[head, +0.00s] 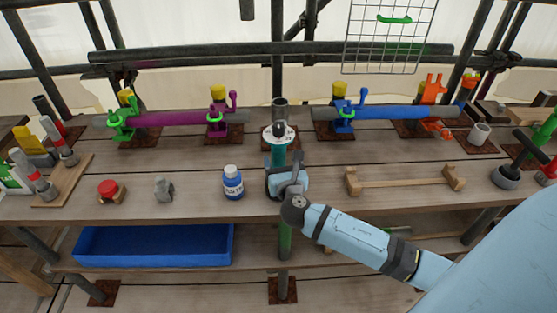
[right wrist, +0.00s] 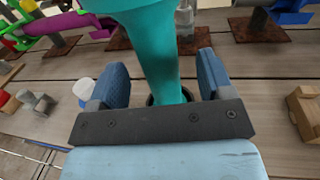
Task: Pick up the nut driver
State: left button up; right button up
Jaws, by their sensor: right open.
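A teal tool (head: 279,152), which looks like the nut driver, stands upright at the middle of the bench with a round pale disc on top. In the right wrist view the teal shaft (right wrist: 158,45) passes between the two blue fingers of my right gripper (right wrist: 162,72). The fingers are open, with a gap on each side of the shaft. A dark ring shows around the shaft's lower end. In the head view my right gripper (head: 287,178) hides the tool's lower part. My left gripper is not in view.
A blue-and-white bottle (head: 233,183) stands left of the gripper. A wooden cradle (head: 404,182) is to the right. Purple (head: 172,117) and blue (head: 385,112) tubes in clamps lie behind. A blue tray (head: 153,246) sits on the lower shelf. Bare planks lie between these things.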

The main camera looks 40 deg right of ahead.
jog(key=x, duration=0.3)
jog(key=f+x, duration=0.1)
jog(key=x, duration=0.1)
jog(key=shift+w, duration=0.15)
jog(key=shift+c, duration=0.2)
jog(key=shift+r, duration=0.15)
grip_shut()
